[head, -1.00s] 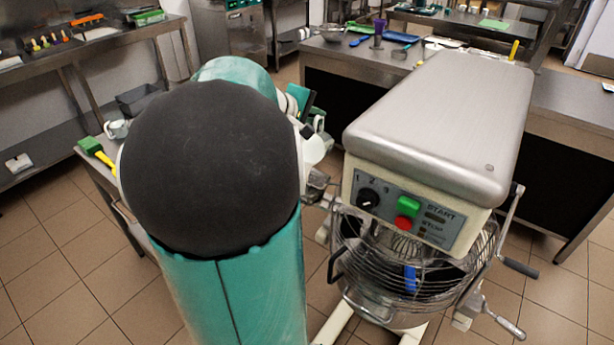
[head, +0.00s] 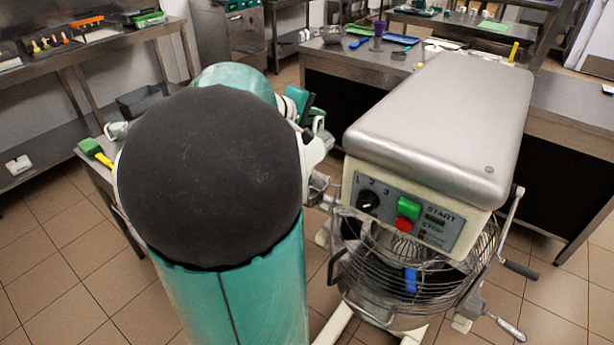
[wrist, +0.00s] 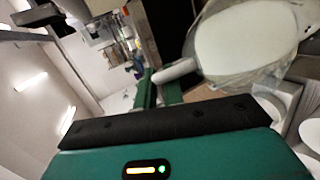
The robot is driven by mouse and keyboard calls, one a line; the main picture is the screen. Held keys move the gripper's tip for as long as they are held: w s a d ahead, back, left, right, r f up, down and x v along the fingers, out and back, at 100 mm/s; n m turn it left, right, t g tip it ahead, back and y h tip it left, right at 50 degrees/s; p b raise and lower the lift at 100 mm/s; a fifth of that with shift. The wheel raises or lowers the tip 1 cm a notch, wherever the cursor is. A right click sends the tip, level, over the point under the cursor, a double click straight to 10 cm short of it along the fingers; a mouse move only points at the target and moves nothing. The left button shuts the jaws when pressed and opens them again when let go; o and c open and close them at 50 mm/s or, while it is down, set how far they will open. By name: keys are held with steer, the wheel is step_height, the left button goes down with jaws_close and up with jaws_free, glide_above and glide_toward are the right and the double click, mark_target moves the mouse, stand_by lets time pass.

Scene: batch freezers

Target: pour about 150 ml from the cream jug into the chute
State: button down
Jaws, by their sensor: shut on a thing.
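The cream jug (wrist: 243,45) fills the upper right of the wrist view, with a pale cream surface inside a clear-looking rim. My gripper (wrist: 160,88) is shut on the jug; the exact contact is partly hidden behind its dark front edge. The wrist picture is strongly rolled, so I cannot tell the jug's true tilt. In the head view my arm's large dark joint hides most of the gripper and jug. A small grey metal piece (head: 318,188) at the left of the mixer guard may be the chute. I cannot see any stream of cream.
The mixer (head: 435,120) stands just right of my arm, with a wire guard (head: 455,275) around its bowl and a crank at its right. A steel bench (head: 570,120) runs behind it. A side table with a green brush (head: 90,146) is at the left.

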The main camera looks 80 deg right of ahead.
steer(key=shift+w+a+r+m+g+h+b, duration=0.1)
steer(key=shift+a+r+m+g+h+b, duration=0.15)
steer(key=shift+a+r+h+b, duration=0.3)
steer(key=shift+a+r+m+g+h+b, duration=0.15)
steer(key=shift+a+r+g+h+b, duration=0.15)
steer(key=shift+a+h, duration=0.4)
stand_by(1.4)
steer(key=d+f+y, duration=0.1)
steer(key=d, duration=0.1)
steer(key=d+f+n+t+y, duration=0.1)
steer(key=y, duration=0.1)
steer(key=shift+d+f, duration=0.15)
steer(key=shift+d, duration=0.2)
steer(key=shift+y, duration=0.25)
stand_by(0.5)
steer(key=shift+d+n+t+y+p, duration=0.35)
steer(key=shift+d+y, duration=0.25)
steer(key=shift+y, duration=0.1)
steer(key=shift+d+y, duration=0.25)
steer(key=shift+y, duration=0.15)
